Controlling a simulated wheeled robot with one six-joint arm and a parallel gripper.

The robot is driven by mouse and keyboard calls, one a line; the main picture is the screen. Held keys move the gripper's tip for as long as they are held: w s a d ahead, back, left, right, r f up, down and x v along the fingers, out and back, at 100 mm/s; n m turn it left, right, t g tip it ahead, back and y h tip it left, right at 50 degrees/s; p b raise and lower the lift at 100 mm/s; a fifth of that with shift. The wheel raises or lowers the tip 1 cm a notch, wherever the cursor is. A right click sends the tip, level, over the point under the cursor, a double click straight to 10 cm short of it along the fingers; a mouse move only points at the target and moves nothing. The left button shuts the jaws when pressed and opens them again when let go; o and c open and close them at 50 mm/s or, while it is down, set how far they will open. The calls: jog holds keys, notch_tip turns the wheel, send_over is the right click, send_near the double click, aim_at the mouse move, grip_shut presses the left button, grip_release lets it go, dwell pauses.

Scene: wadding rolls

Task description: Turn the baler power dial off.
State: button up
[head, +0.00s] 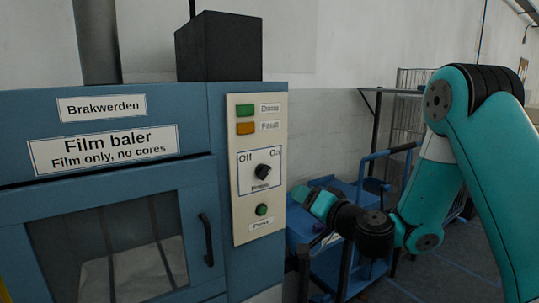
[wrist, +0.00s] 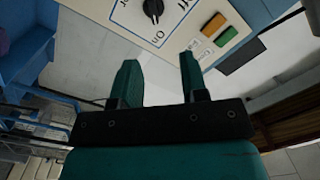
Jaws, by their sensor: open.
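The baler power dial (head: 262,171) is a black knob on the cream control panel (head: 245,215), below the "Off" and "On" labels. In the wrist view the dial (wrist: 153,9) is at the top edge, partly cut off, and its white mark points towards "On". My gripper (head: 312,200) is to the right of the panel in the head view, apart from the dial.
A green lamp (head: 245,110) and an orange lamp (head: 245,128) sit above the dial, and a green button (head: 262,210) below it. The baler door (head: 120,245) has a black handle (head: 206,239). A blue cart (head: 340,265) stands behind my gripper.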

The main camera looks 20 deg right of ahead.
jog(key=d, duration=0.1)
jog(key=p, duration=0.9)
send_near(267, 174)
jog(key=shift+m+h, duration=0.4)
jog(key=p+x, duration=0.3)
jog(key=p, duration=0.1)
jog(key=p+x, duration=0.4)
jog(key=shift+w+a+r+p, duration=0.25)
jog(key=shift+a+p, duration=0.05)
jog(key=shift+p, duration=0.1)
jog(key=shift+w+a+f, duration=0.15)
jog(key=shift+w, duration=0.55)
jog(key=shift+c, duration=0.2)
grip_shut()
